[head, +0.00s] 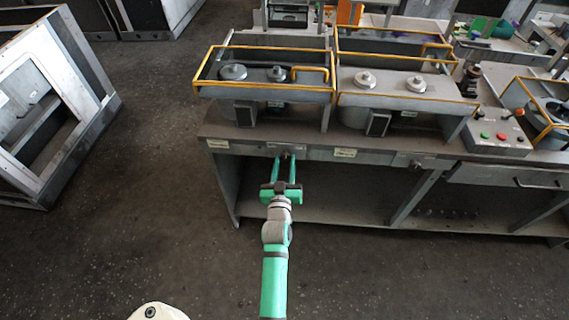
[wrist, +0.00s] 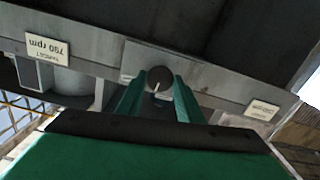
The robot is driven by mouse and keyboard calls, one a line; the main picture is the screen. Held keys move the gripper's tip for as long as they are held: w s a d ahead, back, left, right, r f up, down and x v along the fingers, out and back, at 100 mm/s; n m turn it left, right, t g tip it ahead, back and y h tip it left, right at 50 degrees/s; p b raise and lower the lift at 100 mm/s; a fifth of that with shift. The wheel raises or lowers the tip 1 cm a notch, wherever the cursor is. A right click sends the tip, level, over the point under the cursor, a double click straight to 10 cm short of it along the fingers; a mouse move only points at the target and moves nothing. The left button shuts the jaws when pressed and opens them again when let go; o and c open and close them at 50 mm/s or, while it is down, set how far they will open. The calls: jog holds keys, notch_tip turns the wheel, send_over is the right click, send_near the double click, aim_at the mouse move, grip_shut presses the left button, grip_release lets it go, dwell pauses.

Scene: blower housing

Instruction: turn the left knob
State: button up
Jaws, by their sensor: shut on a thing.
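The left knob (wrist: 159,80) is a dark round knob with a pale pointer line, on the grey front rail of the bench. My green gripper (wrist: 157,100) has its two fingers on either side of the knob in the wrist view, shut on it. In the head view my gripper (head: 287,162) reaches the front rail at the left part of the bench, and its fingers mostly hide the knob. Another knob (head: 415,164) sits farther right on the same rail, apart from my gripper.
The rail carries a label reading "TARGET 790 rpm" (wrist: 47,47) and another small label (wrist: 262,110). Yellow-railed blower housings (head: 262,98) stand on the bench above. A control box with buttons (head: 497,136) is at the right. Open floor (head: 150,200) lies left of the bench.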

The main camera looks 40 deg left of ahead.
jog(key=shift+n, duration=0.5)
jog(key=o, duration=1.1)
jog(key=shift+c, duration=0.2)
jog(key=v, duration=1.1)
jog(key=shift+a, duration=0.15)
